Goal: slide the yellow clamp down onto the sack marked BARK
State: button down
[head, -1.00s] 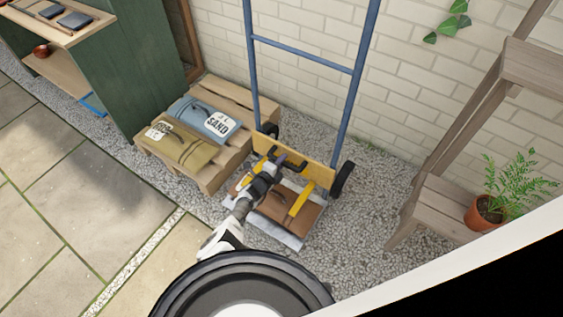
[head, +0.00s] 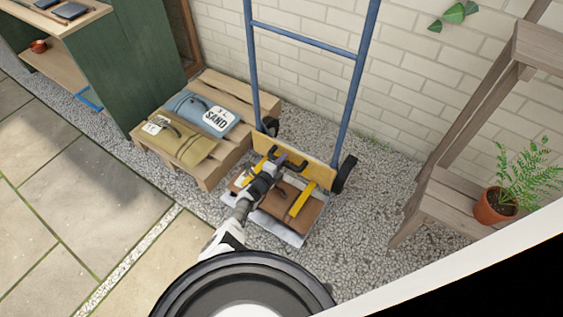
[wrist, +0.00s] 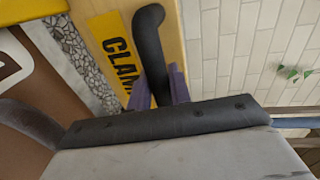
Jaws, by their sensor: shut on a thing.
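The clamp (head: 316,173) is a yellow-tan board across the blue hand truck, with two yellow arms reaching forward over a brown sack (head: 284,205). The sack lies on the truck's toe plate. My gripper (head: 276,166) is shut on the clamp's black handle. In the wrist view the purple fingers (wrist: 156,88) close around the curved black handle (wrist: 149,45), beside a yellow label reading CLAM, its end hidden. The brown sack (wrist: 28,105) shows at left there with part of a white label. The word BARK is not readable. I cannot tell whether the arms touch the sack.
The hand truck's blue frame (head: 354,95) stands against the brick wall. A wooden pallet (head: 205,178) at its left bears a blue SAND sack (head: 198,108) and an olive sack (head: 180,146). A wooden rack (head: 440,200) with a potted fern (head: 495,206) stands right. Gravel lies between.

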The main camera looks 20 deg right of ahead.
jog(key=shift+a+f, duration=0.1)
jog(key=shift+f, duration=0.25)
jog(key=c, duration=1.3)
grip_release()
jog(key=shift+f, duration=0.15)
jog(key=shift+c, duration=0.2)
jog(key=shift+s+a+r+p, duration=0.25)
jog(key=shift+r+p, duration=0.15)
jog(key=shift+p, duration=0.2)
jog(key=p+v, duration=0.9)
jog(key=v, duration=0.4)
jog(key=shift+f, duration=0.1)
